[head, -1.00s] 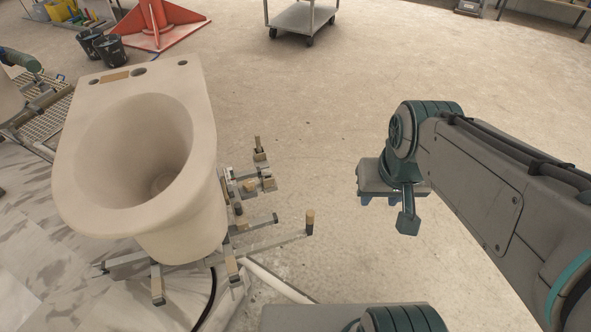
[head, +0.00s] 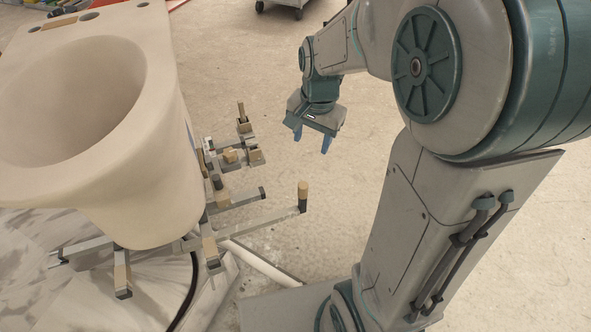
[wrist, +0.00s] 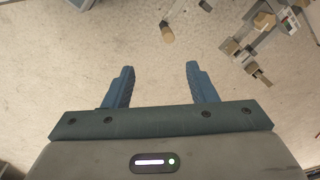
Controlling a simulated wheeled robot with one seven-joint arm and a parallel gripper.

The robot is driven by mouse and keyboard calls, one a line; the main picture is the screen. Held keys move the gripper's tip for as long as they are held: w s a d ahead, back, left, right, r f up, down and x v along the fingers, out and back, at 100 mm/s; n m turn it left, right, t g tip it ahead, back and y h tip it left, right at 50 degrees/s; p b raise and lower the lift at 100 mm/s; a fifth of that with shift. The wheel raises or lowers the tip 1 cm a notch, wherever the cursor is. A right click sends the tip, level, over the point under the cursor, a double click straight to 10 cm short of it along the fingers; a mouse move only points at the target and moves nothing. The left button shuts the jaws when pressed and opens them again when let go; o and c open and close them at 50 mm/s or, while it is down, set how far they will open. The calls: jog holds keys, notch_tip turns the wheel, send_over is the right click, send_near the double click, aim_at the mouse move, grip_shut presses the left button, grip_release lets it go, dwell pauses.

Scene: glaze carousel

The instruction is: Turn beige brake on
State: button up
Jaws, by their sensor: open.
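Beside the beige toilet-shaped casting (head: 160,110), a cluster of grey metal brackets carries several beige parts. A post with a beige top (head: 303,190) stands upright at the end of a long bar. A thin lever (head: 241,112) rises from the farther bracket, near beige blocks (head: 231,156). I cannot tell which of these is the beige brake. My gripper (head: 312,140) is open and empty, pointing down, to the right of the brackets and apart from them. In the wrist view, a beige-topped post (wrist: 168,32) shows beyond my open fingers (wrist: 159,70), with brackets (wrist: 258,40) at the right.
Long metal bars (head: 262,222) jut out low from under the casting towards the right. A white tube (head: 265,262) and a dark cable lie on the floor nearby. A grey cart (head: 285,4) stands at the back.

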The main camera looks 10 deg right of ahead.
aim_at(303, 185)
jog(key=w+f+m+b, duration=0.1)
jog(key=f+b, duration=0.3)
jog(key=f, duration=0.6)
jog(key=w+f+m+b, duration=0.2)
jog(key=w+f+b, duration=0.2)
jog(key=f, duration=0.6)
jog(key=w+f+m+g+b, duration=0.1)
jog(key=f+b, duration=0.4)
jog(key=f, duration=0.6)
jog(key=shift+w+d+m, duration=0.1)
jog(key=shift+w+m, duration=0.4)
jog(key=shift+w, duration=0.2)
